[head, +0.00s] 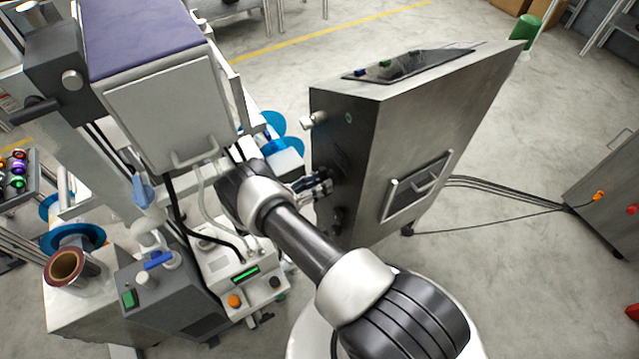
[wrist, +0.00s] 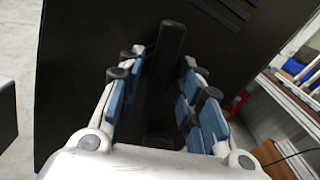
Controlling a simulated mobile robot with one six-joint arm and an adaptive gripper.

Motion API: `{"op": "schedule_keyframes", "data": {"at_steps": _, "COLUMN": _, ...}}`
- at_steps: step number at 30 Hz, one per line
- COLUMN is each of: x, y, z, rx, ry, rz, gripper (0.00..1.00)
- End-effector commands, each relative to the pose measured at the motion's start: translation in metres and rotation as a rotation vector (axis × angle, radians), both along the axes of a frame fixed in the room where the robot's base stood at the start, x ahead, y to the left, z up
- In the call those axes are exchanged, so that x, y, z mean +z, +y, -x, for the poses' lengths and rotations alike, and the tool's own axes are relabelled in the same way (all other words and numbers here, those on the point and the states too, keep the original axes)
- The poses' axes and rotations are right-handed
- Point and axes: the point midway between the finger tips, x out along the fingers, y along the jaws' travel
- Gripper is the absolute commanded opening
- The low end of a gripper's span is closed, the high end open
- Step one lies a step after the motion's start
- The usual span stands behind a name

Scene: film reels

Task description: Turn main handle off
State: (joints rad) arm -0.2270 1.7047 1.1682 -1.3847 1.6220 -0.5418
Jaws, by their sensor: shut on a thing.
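The main handle (wrist: 168,55) is a dark bar standing out from the dark side of a steel cabinet (head: 440,110). In the wrist view it runs upright between the blue finger pads. My gripper (head: 322,183) is at the cabinet's left side in the head view. In the wrist view my gripper (wrist: 160,95) is shut on the handle, with finger pads on both sides of it. In the head view the handle is dark against the dark panel and hard to make out behind my gripper.
A machine with a grey box (head: 165,110) and a small control unit with a green display (head: 245,274) stand left of my arm. A silver knob (head: 313,120) sticks out of the cabinet above my gripper. Cables (head: 500,190) cross the floor at right.

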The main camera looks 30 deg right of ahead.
Motion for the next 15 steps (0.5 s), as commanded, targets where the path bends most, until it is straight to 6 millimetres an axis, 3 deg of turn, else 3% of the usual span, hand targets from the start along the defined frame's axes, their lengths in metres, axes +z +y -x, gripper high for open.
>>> {"op": "schedule_keyframes", "data": {"at_steps": 15, "x": -0.0004, "y": 0.0004, "z": 0.0001, "rx": 0.0, "ry": -0.267, "rz": -0.01, "gripper": 0.09}}
